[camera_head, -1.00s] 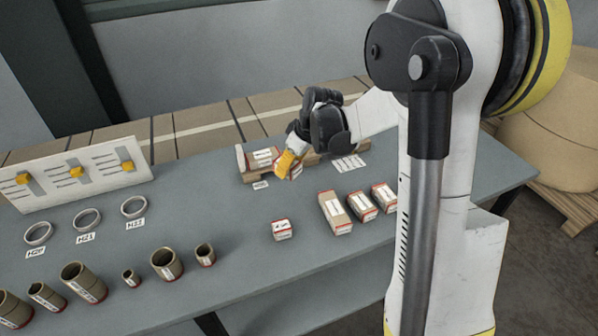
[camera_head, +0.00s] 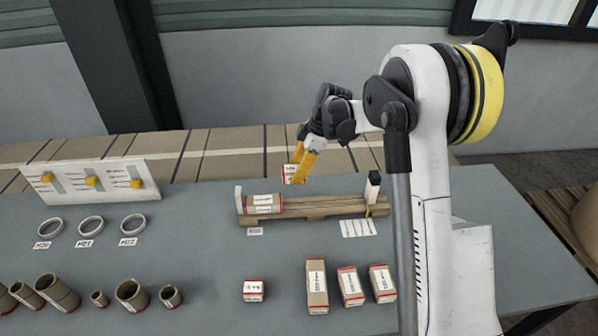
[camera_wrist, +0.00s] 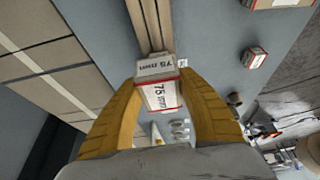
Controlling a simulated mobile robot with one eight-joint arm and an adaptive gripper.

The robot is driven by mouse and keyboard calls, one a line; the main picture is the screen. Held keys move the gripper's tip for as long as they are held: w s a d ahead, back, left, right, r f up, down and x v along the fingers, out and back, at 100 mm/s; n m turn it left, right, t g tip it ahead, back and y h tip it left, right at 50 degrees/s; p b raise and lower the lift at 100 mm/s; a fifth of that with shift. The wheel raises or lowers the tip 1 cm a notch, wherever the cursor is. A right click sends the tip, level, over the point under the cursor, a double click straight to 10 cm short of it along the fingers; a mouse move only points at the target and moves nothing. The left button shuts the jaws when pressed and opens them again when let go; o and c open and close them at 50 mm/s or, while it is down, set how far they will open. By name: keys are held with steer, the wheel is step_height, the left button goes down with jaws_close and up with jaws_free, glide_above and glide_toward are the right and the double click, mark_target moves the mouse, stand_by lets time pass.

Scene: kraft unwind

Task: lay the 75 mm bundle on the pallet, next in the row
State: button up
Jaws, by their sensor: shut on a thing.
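My gripper (camera_head: 301,172) has yellow fingers and is shut on a small brown bundle (camera_head: 289,173) with a white label and red edges. In the wrist view the bundle (camera_wrist: 160,92) reads "75 mm" and sits between both fingers (camera_wrist: 160,108). The wooden pallet (camera_head: 325,208) lies on the grey table; the held bundle appears above and behind it in the head view, clear of it. Another labelled bundle (camera_head: 263,204) lies at the pallet's left end, beside a white upright stop (camera_head: 239,200). The pallet to its right is bare. Pallet slats (camera_wrist: 150,25) show beyond the bundle in the wrist view.
A black-topped post (camera_head: 373,187) stands at the pallet's right end. In front are a small box (camera_head: 254,290) and three longer bundles (camera_head: 317,286). Tubes (camera_head: 131,295), rings (camera_head: 91,226) and a white slider board (camera_head: 90,182) are at left. Cartons (camera_head: 235,152) stand behind the table.

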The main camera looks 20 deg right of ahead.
steer(key=b, duration=0.4)
glide_above(293, 206)
steer(key=d, duration=0.1)
steer(key=shift+s+f, duration=0.15)
steer(key=shift+f, duration=3.55)
steer(key=shift+f, duration=0.2)
steer(key=shift+f+b, duration=1.7)
steer(key=shift+f, duration=0.4)
steer(key=shift+f, duration=0.2)
steer(key=o, duration=1.4)
steer(key=v, duration=1.2)
